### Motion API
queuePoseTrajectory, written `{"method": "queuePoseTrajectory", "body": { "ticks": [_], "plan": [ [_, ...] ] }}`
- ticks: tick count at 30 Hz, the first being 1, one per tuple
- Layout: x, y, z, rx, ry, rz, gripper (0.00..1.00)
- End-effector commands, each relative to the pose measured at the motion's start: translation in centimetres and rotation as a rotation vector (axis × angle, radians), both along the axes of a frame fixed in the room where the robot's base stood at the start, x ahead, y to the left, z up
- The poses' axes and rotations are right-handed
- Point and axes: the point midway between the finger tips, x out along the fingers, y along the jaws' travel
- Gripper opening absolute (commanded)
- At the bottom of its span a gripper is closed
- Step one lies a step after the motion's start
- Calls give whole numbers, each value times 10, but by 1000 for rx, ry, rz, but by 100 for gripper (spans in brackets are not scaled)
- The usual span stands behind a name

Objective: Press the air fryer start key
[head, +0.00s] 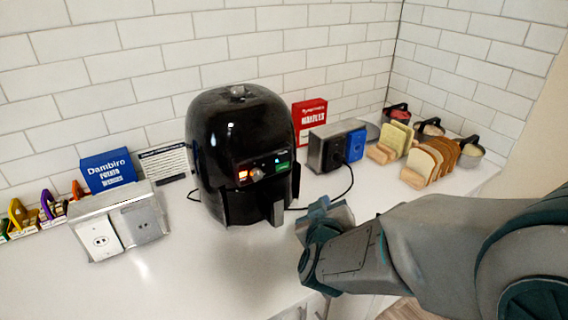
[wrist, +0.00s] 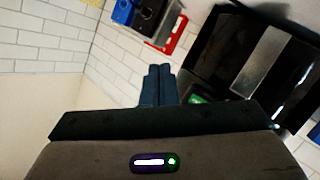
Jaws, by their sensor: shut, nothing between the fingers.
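The black air fryer (head: 226,125) stands upright on the counter in the head view. Its front panel has an orange-red lit key (head: 243,176), a round knob (head: 257,173) and a green key (head: 283,167); the labels are too small to read. My gripper (head: 318,207) is shut and empty, in front and to the right of the fryer's handle (head: 277,210). In the wrist view my shut fingers (wrist: 158,84) show beside the green key (wrist: 197,99), which is partly hidden behind my gripper's body. The fryer (wrist: 250,50) fills the right side there. I see no clear contact.
A grey outlet box (head: 115,218) and a blue box (head: 108,170) stand left of the fryer. A red box (head: 309,122), a metal and blue appliance (head: 336,147) with a black cord, and bread slices (head: 428,165) are to the right. The counter's front left (head: 200,275) is clear.

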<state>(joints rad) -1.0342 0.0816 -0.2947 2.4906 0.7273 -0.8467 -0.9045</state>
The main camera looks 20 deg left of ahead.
Motion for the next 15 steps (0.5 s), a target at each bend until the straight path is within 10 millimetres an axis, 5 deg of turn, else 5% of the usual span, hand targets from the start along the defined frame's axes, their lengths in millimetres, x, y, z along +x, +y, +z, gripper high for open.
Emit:
{"method": "queuePoseTrajectory", "body": {
  "ticks": [6,15],
  "plan": [
    [-18,21,20,-188,-243,-55,0],
    [-29,25,32,-270,-353,-96,0]
  ]
}}
